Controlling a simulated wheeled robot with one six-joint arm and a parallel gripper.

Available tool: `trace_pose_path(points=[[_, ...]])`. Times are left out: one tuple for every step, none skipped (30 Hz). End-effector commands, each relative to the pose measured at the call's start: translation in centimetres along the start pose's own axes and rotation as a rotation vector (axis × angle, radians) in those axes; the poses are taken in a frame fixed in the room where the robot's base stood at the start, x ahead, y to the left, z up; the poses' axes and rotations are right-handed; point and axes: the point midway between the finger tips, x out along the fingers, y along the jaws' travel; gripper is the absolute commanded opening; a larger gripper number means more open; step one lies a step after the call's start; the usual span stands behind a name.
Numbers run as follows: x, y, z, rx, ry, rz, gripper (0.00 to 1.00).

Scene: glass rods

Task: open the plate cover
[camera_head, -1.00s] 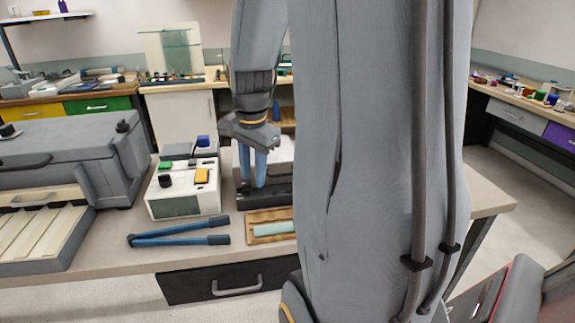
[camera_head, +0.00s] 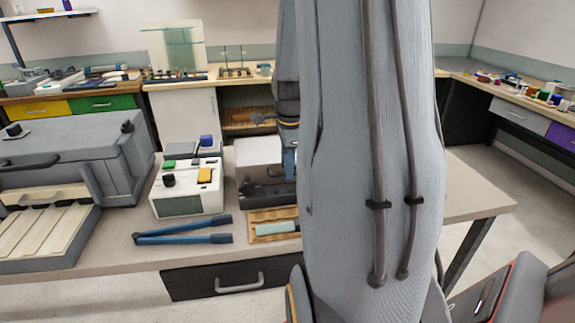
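A low unit with a pale metallic cover (camera_head: 259,152) and a dark base (camera_head: 258,195) stands on the bench, right of the white control box. It looks like the plate cover, and it appears closed. Its right end is hidden behind my arm. My gripper (camera_head: 290,162) is mostly hidden behind my own arm. Only a sliver of blue finger shows at the unit's right side. I cannot tell whether the fingers touch it or how far apart they are.
A white control box (camera_head: 186,198) and blue-handled tongs (camera_head: 185,236) are left of the unit. A wooden tray (camera_head: 258,217) with a pale teal block lies in front. A large grey machine (camera_head: 65,150) fills the left. The bench top (camera_head: 470,195) is clear at right.

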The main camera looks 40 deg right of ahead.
Motion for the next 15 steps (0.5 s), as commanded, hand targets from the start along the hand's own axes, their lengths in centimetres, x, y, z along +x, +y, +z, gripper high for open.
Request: trace_pose_path(points=[[0.25, 0.04, 0.01, 0.0, 0.0, 0.001, 0.28], [0.36, 0.04, 0.02, 0.0, 0.0, 0.001, 0.28], [0.47, 0.03, 0.02, -0.001, 0.0, 0.001, 0.28], [0.53, 0.03, 0.02, -0.001, 0.0, 0.0, 0.28], [0.56, 0.02, 0.02, -0.001, 0.0, 0.0, 0.28], [0.58, 0.02, 0.02, -0.001, 0.0, 0.0, 0.28], [0.59, 0.01, 0.03, -0.001, 0.0, 0.0, 0.28], [0.58, 0.01, 0.03, -0.001, 0.0, 0.0, 0.28], [0.58, 0.01, 0.03, -0.001, 0.0, 0.0, 0.28], [0.57, 0.01, 0.03, -0.001, 0.0, 0.0, 0.28], [0.57, 0.01, 0.03, -0.001, 0.0, 0.0, 0.28], [0.57, 0.01, 0.03, -0.001, 0.0, 0.0, 0.21], [0.57, 0.01, 0.03, -0.001, 0.0, 0.0, 0.16], [0.56, 0.01, 0.03, -0.001, 0.0, 0.0, 0.11], [0.56, 0.01, 0.03, -0.001, 0.0, 0.0, 0.04]])
